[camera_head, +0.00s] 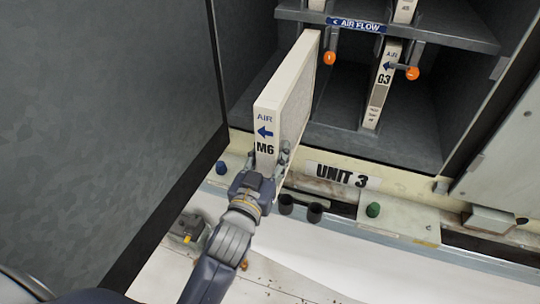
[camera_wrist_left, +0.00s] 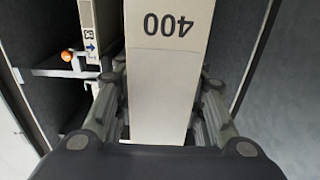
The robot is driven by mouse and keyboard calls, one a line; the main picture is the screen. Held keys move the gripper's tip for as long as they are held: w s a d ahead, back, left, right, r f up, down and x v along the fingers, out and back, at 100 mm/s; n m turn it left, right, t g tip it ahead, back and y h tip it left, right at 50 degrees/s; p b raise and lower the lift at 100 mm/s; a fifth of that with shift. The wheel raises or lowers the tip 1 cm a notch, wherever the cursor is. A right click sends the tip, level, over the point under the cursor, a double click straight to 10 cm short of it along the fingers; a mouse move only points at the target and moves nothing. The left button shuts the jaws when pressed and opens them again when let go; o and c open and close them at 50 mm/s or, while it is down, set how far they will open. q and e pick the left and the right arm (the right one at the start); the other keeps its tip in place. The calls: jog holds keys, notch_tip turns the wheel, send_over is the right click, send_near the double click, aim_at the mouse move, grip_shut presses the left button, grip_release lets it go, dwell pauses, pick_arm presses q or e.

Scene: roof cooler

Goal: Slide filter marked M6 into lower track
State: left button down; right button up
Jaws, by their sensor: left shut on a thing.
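The filter marked M6 (camera_head: 265,130) is a cream panel with a blue AIR arrow on its narrow near face. My left gripper (camera_head: 268,172) is shut on the lower part of this near end and holds the panel upright. In the left wrist view my left gripper (camera_wrist_left: 160,105) has a finger on each side of the filter (camera_wrist_left: 165,70), which shows an upside-down "400". The panel's far end reaches into the left side of the lower compartment (camera_head: 345,140) of Unit 3. Its bottom edge and the track under it are hidden. My right gripper is not in view.
A filter marked G3 (camera_head: 380,85) stands in the lower compartment to the right, also in the wrist view (camera_wrist_left: 88,35). Orange-knobbed levers (camera_head: 330,58) and (camera_head: 412,73) hang from the shelf (camera_head: 455,38). A dark wall (camera_head: 110,110) rises at left.

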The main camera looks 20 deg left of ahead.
pick_arm(q)
jog(key=w, duration=0.6)
dwell(0.7)
jog(key=shift+w+d, duration=0.15)
jog(key=shift+w, duration=0.1)
dwell(0.6)
jog(key=w+b, duration=0.1)
jog(key=w, duration=0.7)
jog(key=shift+w+d+f, duration=0.15)
jog(key=shift+w+f, duration=0.05)
jog(key=shift+w, duration=0.1)
dwell(0.8)
jog(key=shift+w+b, duration=0.15)
jog(key=shift+b, duration=0.15)
jog(key=w+b, duration=0.3)
jog(key=w, duration=0.4)
dwell(0.6)
jog(key=shift+d+f, duration=0.1)
